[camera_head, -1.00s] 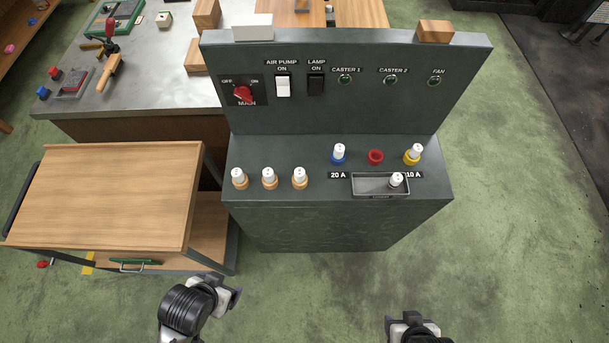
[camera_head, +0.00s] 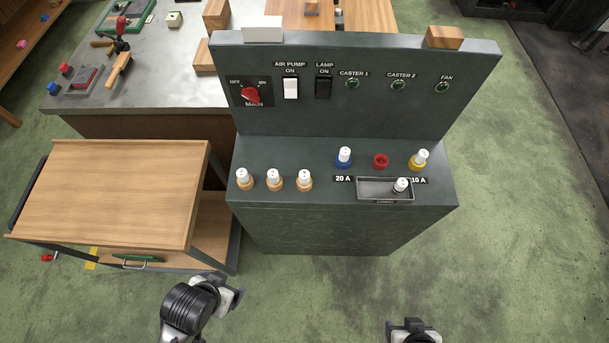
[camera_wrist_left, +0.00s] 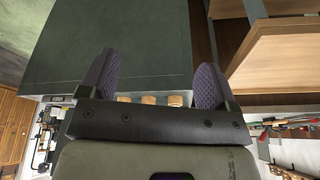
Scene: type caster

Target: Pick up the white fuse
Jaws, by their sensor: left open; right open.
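Several white fuses stand on the dark control cabinet (camera_head: 340,226). One white fuse (camera_head: 401,185) is in the small grey tray (camera_head: 375,187) at the shelf's front right. Three white fuses, the leftmost one (camera_head: 242,176) among them, stand in orange-brown sockets on the left. Another fuse (camera_head: 344,154) is in the blue socket and one (camera_head: 421,157) in the yellow socket. The red socket (camera_head: 381,161) is empty. My left gripper (camera_head: 234,291) is open and empty, low in front of the cabinet; its fingers show apart in the left wrist view (camera_wrist_left: 153,85). My right gripper (camera_head: 412,325) is open at the bottom edge, well below the tray.
A wooden-topped cart (camera_head: 115,190) stands left of the cabinet. A workbench (camera_head: 165,70) with tools is behind it. The panel has a red main knob (camera_head: 250,94), an air pump switch (camera_head: 291,88) and a lamp switch (camera_head: 323,88). The green floor at right is clear.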

